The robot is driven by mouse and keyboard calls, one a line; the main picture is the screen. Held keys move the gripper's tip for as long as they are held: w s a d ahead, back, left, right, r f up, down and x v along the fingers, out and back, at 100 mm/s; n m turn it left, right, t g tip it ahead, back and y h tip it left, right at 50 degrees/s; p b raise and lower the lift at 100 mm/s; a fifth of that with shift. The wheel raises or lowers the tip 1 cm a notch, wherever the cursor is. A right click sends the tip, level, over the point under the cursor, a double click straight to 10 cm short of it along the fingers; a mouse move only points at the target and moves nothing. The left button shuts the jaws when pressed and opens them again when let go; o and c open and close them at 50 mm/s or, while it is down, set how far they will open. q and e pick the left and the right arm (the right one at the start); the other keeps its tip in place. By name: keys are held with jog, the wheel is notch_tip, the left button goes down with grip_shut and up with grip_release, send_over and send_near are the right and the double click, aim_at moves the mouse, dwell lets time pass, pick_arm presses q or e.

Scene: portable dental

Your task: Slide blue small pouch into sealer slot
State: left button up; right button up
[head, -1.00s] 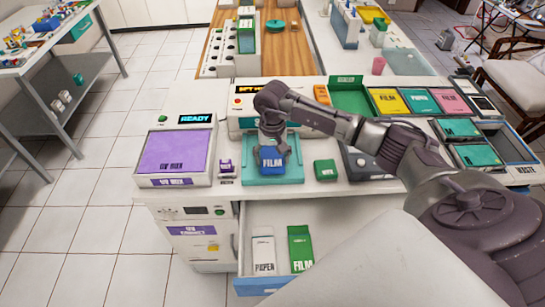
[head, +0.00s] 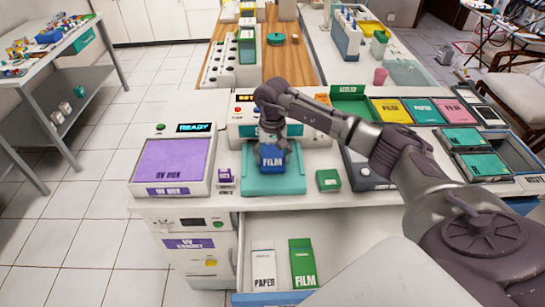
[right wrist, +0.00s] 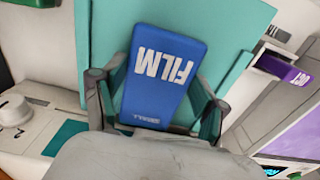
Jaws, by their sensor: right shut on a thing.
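The blue pouch (head: 272,160), marked FILM, is held by my right gripper (head: 272,148) above the teal pad (head: 272,188) in front of the sealer. In the right wrist view the pouch (right wrist: 160,75) sits between the two fingers, which press on its sides, with the teal pad (right wrist: 205,20) behind it. The sealer (head: 240,122) is the white machine with an orange display behind my gripper. My wrist and the pouch cover its front middle, so the slot is not clearly seen. My left gripper is not in view.
A purple-lidded UV box (head: 175,160) stands left of the pad. A small green box (head: 328,180) stands to the right. An open drawer below holds a paper pack (head: 264,269) and a green film pack (head: 303,264). Trays of coloured pouches lie at the right.

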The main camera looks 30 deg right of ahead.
dwell(0.6)
jog(key=o, duration=1.2)
